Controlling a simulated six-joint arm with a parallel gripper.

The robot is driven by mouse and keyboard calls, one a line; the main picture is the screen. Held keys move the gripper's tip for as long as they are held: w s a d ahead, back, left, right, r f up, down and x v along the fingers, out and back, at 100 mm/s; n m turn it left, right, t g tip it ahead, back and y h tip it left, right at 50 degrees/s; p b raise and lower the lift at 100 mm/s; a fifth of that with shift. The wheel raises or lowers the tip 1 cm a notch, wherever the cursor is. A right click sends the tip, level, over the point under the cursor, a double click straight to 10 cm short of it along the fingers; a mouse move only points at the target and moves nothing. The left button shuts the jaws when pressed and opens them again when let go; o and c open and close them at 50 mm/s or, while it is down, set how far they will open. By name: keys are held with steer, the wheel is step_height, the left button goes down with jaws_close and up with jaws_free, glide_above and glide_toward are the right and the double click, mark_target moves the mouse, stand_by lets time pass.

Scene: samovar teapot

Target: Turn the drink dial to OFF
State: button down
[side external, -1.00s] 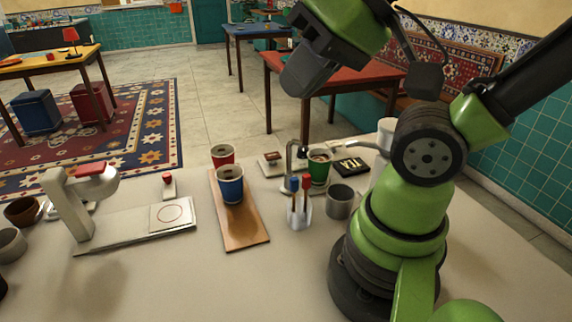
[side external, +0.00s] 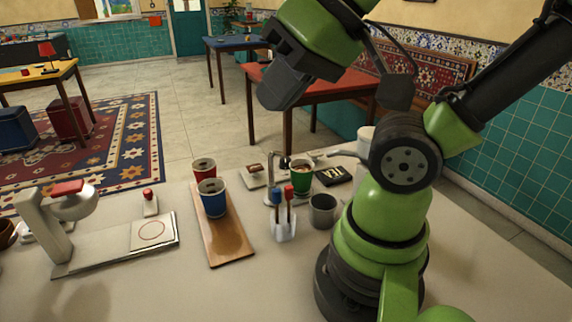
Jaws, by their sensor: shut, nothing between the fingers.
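No dial marked OFF can be read in the side view. A small pale block with a brown-red top (side external: 254,172) sits behind the cups and may be the dial; I cannot tell. A dark plate with pale marks (side external: 333,175) lies to its right, its marks too small to read. A metal spout (side external: 271,172) stands between the pale block and a green cup (side external: 300,177). My gripper (side external: 270,100) is shut and empty, high above the far side of the counter, apart from everything there.
A wooden board (side external: 228,243) carries a blue cup (side external: 212,198) and a red cup (side external: 204,170). A white holder with blue and red sticks (side external: 284,229) and a grey mug (side external: 322,211) stand nearby. A white machine with a red top (side external: 68,189) is left. The front counter is clear.

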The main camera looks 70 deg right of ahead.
steer(key=c, duration=1.8)
jaws_free()
steer(key=o, duration=0.4)
steer(key=shift+w, duration=0.1)
steer(key=shift+c, duration=0.2)
steer(key=o, duration=0.7)
steer(key=w, duration=0.1)
steer(key=d+m, duration=0.1)
steer(key=w, duration=0.1)
steer(key=shift+w+d+r+m+g+h, duration=0.3)
steer(key=shift+r+h, duration=0.05)
steer(key=shift+h, duration=0.05)
steer(key=shift+o, duration=0.3)
steer(key=w+d+m+g+h, duration=0.1)
steer(key=w+d+m, duration=0.1)
steer(key=w+d, duration=0.2)
steer(key=shift+w+m, duration=0.3)
steer(key=shift+w, duration=0.1)
steer(key=m+g, duration=0.6)
steer(key=m, duration=0.6)
glide_above(286, 159)
step_height(286, 159, down, 20)
steer(key=shift+d+f, duration=0.1)
steer(key=shift+f, duration=0.8)
step_height(286, 159, down, 9)
steer(key=shift+r, duration=0.1)
